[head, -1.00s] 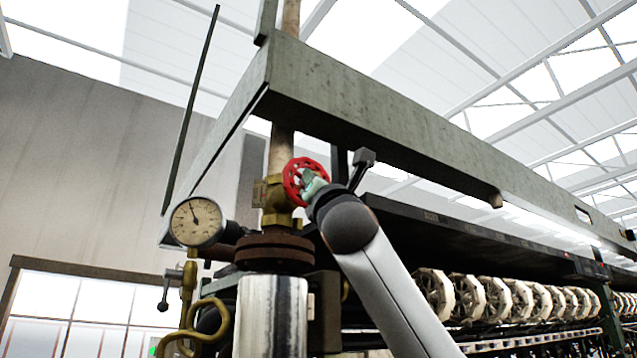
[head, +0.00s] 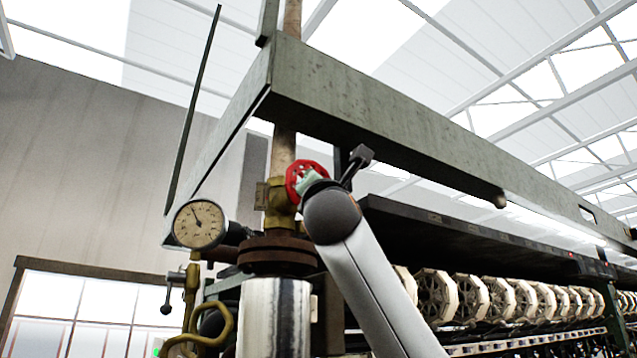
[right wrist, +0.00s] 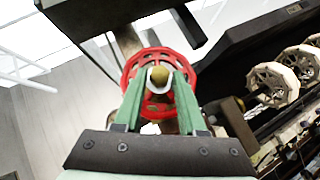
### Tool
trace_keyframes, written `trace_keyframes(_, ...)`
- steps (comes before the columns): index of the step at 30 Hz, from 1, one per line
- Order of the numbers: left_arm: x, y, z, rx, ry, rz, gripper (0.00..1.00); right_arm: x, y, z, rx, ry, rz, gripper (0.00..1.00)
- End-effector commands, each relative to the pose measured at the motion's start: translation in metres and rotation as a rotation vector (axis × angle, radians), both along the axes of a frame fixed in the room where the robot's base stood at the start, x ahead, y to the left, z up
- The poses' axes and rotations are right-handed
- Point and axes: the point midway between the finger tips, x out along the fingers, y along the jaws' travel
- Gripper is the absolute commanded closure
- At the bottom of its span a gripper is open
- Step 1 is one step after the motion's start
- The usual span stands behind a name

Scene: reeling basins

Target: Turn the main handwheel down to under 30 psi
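The red main handwheel (head: 293,181) sits on a brass valve (head: 279,212) on the upright pipe, under a green-grey beam. My right gripper (head: 310,177) is at the wheel's face, partly hiding it. In the right wrist view, its two green fingers (right wrist: 159,79) converge on both sides of the hub of the red wheel (right wrist: 133,72), and they look closed on it. The round pressure gauge (head: 200,224) is left of the valve. Its dark needle points up and left; the numbers are too small to read. My left gripper is not in view.
The large beam (head: 390,128) runs just above the wheel and off to the right. A rusty flange (head: 278,251) and curved brass tube (head: 212,329) lie below. A row of pale reels (head: 470,297) extends right of my arm.

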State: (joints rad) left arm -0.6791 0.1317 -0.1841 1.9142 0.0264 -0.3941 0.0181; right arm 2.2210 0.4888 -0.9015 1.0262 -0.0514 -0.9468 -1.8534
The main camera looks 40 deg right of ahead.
Motion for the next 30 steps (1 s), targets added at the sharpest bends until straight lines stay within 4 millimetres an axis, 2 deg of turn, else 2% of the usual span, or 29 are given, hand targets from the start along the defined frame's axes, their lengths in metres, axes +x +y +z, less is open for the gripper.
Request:
trace_keyframes(1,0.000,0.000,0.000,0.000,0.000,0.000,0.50,0.000,0.000,0.000,0.000,0.000,0.000,0.53)
trace_keyframes(5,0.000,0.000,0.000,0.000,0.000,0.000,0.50,0.000,0.000,0.000,-0.001,0.000,-0.001,0.38)
trace_keyframes(12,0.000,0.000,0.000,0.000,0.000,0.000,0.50,-0.001,0.000,0.000,-0.001,0.000,-0.001,0.38)
trace_keyframes(16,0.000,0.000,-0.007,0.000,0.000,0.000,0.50,-0.005,0.003,-0.006,-0.002,-0.002,0.000,0.38)
trace_keyframes(20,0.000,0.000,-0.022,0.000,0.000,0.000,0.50,-0.018,0.011,-0.021,-0.003,-0.003,0.000,0.38)
trace_keyframes(30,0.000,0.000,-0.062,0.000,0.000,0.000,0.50,-0.066,0.043,-0.064,-0.003,-0.003,0.000,0.38)
